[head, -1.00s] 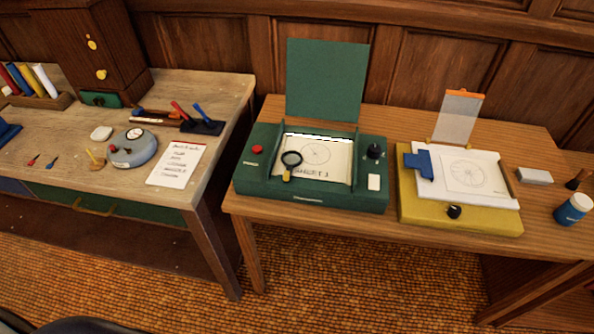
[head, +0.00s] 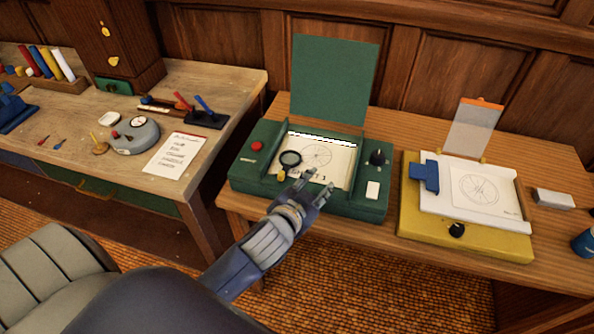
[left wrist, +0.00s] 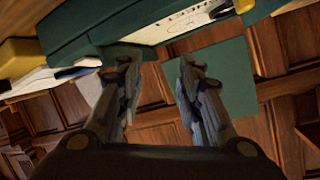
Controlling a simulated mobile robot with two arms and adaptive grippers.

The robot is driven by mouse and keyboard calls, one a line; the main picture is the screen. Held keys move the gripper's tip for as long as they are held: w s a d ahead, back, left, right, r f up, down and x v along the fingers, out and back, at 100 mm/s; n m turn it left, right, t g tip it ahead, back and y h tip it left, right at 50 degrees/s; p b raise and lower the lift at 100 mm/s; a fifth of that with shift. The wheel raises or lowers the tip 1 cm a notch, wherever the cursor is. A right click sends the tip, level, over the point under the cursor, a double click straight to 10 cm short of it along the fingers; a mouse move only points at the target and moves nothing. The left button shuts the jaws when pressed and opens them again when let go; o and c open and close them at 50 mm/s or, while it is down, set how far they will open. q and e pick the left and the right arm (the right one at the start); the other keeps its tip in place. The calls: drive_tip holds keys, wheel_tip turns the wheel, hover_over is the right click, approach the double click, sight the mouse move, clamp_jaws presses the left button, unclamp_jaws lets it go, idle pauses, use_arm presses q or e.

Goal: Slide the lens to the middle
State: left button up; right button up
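The lens (head: 290,158) is a magnifying glass with a dark round rim and a short yellow handle (head: 281,175). It stands over the left part of the white drawing sheet (head: 320,155) in the green drafting box (head: 245,180). My left gripper (head: 317,182) is over the box's front, right of the lens and apart from it. Its fingers are spread and empty. In the left wrist view the open fingers (left wrist: 156,66) show a gap between them, and a yellow and dark piece, apparently the lens (left wrist: 242,5), is at the top edge. My right gripper is not in view.
The green box has a raised lid (head: 334,80), a red button (head: 257,146), a black knob (head: 377,157) and a white switch (head: 372,190). A yellow drafting board (head: 470,240) with a blue clamp (head: 425,176) stands to the right. A cluttered table (head: 220,85) is at the left.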

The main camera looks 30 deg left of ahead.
use_arm(q)
drive_tip(key=w+d+r+m+t+h, duration=0.3)
drive_tip(key=d+r+m+h, duration=0.2)
drive_tip(key=r, duration=0.4)
drive_tip(key=w+d+r+m+t+h, duration=0.3)
drive_tip(key=d+r+m+h, duration=0.1)
drive_tip(key=r, duration=0.5)
drive_tip(key=s+d+r+m+g+h, duration=0.2)
drive_tip(key=d+r+m+g+h, duration=0.2)
drive_tip(key=d+m+h, duration=0.4)
drive_tip(key=m+g+y, duration=1.2)
drive_tip(key=g+y, duration=0.4)
approach(280, 175)
wheel_tip(280, 175, down, 8)
drive_tip(key=shift+s+r+p, duration=0.1)
drive_tip(key=shift+p, duration=1.1)
drive_tip(key=shift+f, duration=0.45)
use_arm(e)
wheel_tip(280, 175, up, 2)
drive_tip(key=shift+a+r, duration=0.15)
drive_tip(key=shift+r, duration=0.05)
use_arm(q)
drive_tip(key=shift+c, duration=0.5)
